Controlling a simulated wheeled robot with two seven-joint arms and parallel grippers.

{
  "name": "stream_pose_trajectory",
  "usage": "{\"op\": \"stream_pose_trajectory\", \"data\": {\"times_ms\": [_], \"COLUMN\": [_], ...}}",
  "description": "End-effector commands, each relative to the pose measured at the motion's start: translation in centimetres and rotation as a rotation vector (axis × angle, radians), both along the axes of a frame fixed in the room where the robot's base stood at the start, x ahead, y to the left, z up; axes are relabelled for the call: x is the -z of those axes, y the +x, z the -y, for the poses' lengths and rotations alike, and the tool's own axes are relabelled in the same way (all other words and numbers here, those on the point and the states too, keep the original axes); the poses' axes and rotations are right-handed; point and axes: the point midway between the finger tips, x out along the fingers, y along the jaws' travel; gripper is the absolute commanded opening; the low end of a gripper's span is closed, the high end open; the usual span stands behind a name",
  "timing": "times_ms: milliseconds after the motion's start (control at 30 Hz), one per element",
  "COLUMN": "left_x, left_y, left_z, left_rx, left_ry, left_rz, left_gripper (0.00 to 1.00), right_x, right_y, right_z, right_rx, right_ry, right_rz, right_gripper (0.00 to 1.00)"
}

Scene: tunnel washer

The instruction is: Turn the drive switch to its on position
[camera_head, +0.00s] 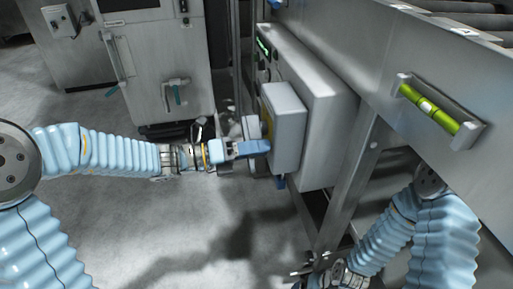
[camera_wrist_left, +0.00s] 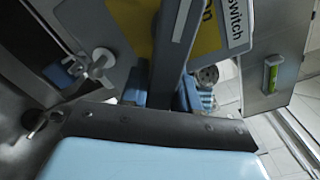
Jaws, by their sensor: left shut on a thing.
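The drive switch's yellow plate (camera_head: 266,113) is on the left-facing side of a grey box (camera_head: 288,125) in the head view. In the left wrist view the yellow plate (camera_wrist_left: 208,32) shows close up, with a white label (camera_wrist_left: 236,22) reading "switch". A dark grey bar (camera_wrist_left: 173,45) crosses in front of the plate; its lower end is hidden. My left gripper (camera_head: 261,139) is at the plate, shut on the switch, whose handle it mostly hides in the head view. My right gripper (camera_head: 318,268) is low, under the machine's frame, apart from the switch; its jaws are unclear.
A larger grey cabinet (camera_head: 325,95) carries the box. A grey cabinet with a handle (camera_head: 174,85) stands behind. The floor (camera_head: 180,225) below my left arm is clear.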

Motion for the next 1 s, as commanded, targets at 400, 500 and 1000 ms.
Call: {"op": "stream_pose_trajectory", "data": {"times_ms": [400,500,1000], "left_x": [0.1,0.1,-0.1], "left_y": [0.0,0.0,-1.3], "left_z": [0.0,0.0,-4.4], "left_rx": [0.000,0.000,-0.006], "left_ry": [0.002,0.001,0.001], "left_rz": [-0.003,-0.002,-0.001], "left_gripper": [0.47,0.51,0.51], "right_x": [0.0,0.0,-0.8], "right_y": [0.0,0.0,0.0], "right_z": [0.0,0.0,0.1], "right_rx": [0.000,0.000,0.001], "right_ry": [0.000,0.000,-0.001], "right_rz": [0.000,0.000,0.002], "right_gripper": [0.82,0.82,0.82]}}
